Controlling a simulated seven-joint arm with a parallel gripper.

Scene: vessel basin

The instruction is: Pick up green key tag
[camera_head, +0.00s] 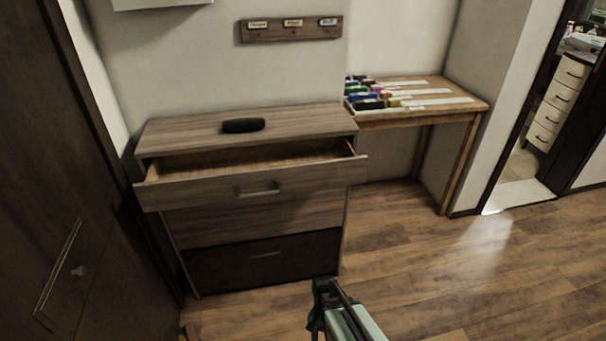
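I cannot make out a green key tag for certain. Several small coloured items (364,100) lie at the left end of the wooden table, a green one among them, too small to identify. The top drawer (230,187) of the dresser is pulled open, and its front hides part of the inside. My gripper (322,288) is low in front of the dresser's right side, apart from the drawer and table. Its fingers are seen from behind and are too dark to tell whether they are open.
A black oblong object (243,125) lies on the dresser top (190,127). A wall rack (292,33) with three labels hangs above. The table (455,92) stands right of the dresser. A dark door is at left and a doorway at far right. The wooden floor (430,265) between is clear.

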